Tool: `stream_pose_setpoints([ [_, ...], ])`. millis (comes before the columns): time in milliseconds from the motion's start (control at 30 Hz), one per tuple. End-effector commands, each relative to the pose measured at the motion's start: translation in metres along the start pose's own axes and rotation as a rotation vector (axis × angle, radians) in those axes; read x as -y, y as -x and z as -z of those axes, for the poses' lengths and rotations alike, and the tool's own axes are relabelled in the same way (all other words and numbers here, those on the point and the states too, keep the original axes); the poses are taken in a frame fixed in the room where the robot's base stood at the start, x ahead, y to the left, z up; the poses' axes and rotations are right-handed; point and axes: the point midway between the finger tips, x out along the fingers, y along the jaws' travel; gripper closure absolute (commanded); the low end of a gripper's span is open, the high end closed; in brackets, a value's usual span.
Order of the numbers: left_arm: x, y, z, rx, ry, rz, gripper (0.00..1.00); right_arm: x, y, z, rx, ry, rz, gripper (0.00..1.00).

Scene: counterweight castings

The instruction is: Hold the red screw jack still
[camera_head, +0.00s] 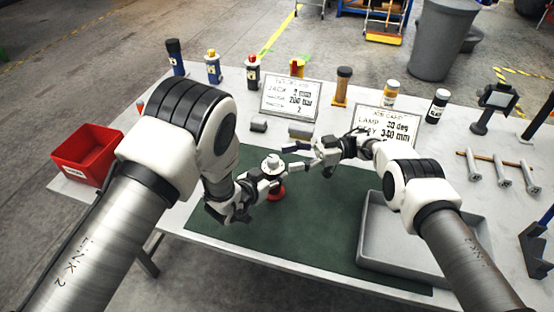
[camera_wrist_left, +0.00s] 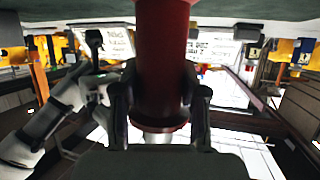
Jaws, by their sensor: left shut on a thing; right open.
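The red screw jack (camera_head: 276,192) stands on the green mat (camera_head: 300,225), with a pale grey round part (camera_head: 272,163) at its top. In the left wrist view its red body (camera_wrist_left: 162,70) fills the middle between the two fingers. My left gripper (camera_head: 268,182) comes at it from the left and is shut on it; its fingers (camera_wrist_left: 160,108) lie on both sides of the red body. My right gripper (camera_head: 308,158) is open, just right of the jack's top. Its fingers point left toward the jack, and I see nothing held between them.
A grey tray (camera_head: 368,235) lies right of the mat. A red bin (camera_head: 88,153) sits at the left table edge. Two printed cards (camera_head: 290,97) stand behind the mat, with small grey blocks (camera_head: 259,125) before them. Several bottles line the back edge. The mat's front is clear.

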Motion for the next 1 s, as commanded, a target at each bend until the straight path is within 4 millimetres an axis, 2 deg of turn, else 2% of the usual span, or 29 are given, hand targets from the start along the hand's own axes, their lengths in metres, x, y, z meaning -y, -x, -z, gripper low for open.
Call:
stream_pose_setpoints([
  [167, -0.001, 0.000, -0.002, 0.004, 0.000, -0.002, 1.00, 0.000, 0.017, -0.001, 0.000, 0.001, 0.001, 0.41],
  [567, -0.001, 0.000, -0.002, 0.004, 0.000, -0.002, 1.00, -0.001, 0.021, 0.000, -0.007, 0.001, -0.014, 0.41],
  [800, -0.001, 0.000, -0.002, 0.004, 0.001, -0.002, 1.00, -0.001, 0.037, 0.001, -0.057, 0.020, -0.190, 0.41],
  [1000, -0.001, 0.000, -0.002, 0.003, 0.000, -0.002, 1.00, 0.022, 0.049, 0.002, -0.047, 0.030, -0.400, 0.41],
])
